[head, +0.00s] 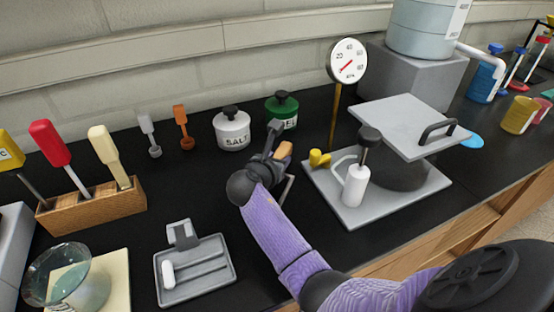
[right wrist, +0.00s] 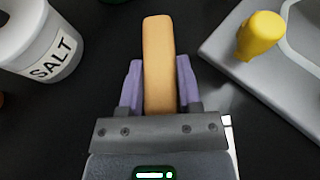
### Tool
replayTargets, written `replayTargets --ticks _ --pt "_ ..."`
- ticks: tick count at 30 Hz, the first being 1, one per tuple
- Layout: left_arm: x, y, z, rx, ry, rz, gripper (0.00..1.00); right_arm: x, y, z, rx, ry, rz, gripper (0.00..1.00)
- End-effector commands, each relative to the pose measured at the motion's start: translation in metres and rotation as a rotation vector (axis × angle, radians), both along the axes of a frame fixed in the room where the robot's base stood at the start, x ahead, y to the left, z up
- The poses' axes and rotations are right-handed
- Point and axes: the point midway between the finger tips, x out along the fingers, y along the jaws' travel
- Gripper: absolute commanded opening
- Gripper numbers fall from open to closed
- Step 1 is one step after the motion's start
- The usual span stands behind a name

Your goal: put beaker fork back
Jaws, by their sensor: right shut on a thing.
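My right gripper (head: 272,158) is shut on an orange, wood-coloured handle, which I take to be the beaker fork (head: 284,150). In the right wrist view the handle (right wrist: 158,65) sits upright between the two purple fingers (right wrist: 158,90). A thin pale metal part shows beside the gripper in the head view; most of the fork end is hidden by my gripper. The wooden block (head: 92,209) at the left holds a red-handled and a cream-handled tool. My left gripper is not in view.
The salt jar (head: 232,130) and green jar (head: 283,108) stand behind my gripper. A grey press-like device (head: 345,207) with a yellow knob is to the right. A grey tray (head: 165,292) and a glass beaker (head: 88,290) are at the front left. Black bench lies between them.

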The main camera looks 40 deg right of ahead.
Motion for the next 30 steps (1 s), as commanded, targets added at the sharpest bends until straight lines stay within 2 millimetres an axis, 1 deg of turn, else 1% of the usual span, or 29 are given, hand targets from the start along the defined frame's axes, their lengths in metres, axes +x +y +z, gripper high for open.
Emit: replayTargets --ticks 8,26,27,29,30 --pt "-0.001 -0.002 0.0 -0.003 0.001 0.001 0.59 0.0 0.0 0.0 -0.001 -0.001 0.001 0.0" --pt "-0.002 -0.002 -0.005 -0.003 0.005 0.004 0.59 0.0 0.0 -0.012 -0.001 0.0 0.001 0.0" --pt "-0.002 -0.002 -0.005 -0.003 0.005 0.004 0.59 0.0 0.0 -0.012 -0.001 0.0 0.001 0.48" --pt "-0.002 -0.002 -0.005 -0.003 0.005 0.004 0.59 0.0 0.0 -0.012 -0.001 0.0 0.001 0.61" --pt "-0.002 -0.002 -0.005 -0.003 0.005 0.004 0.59 0.0 0.0 -0.012 -0.001 -0.001 0.001 0.69"
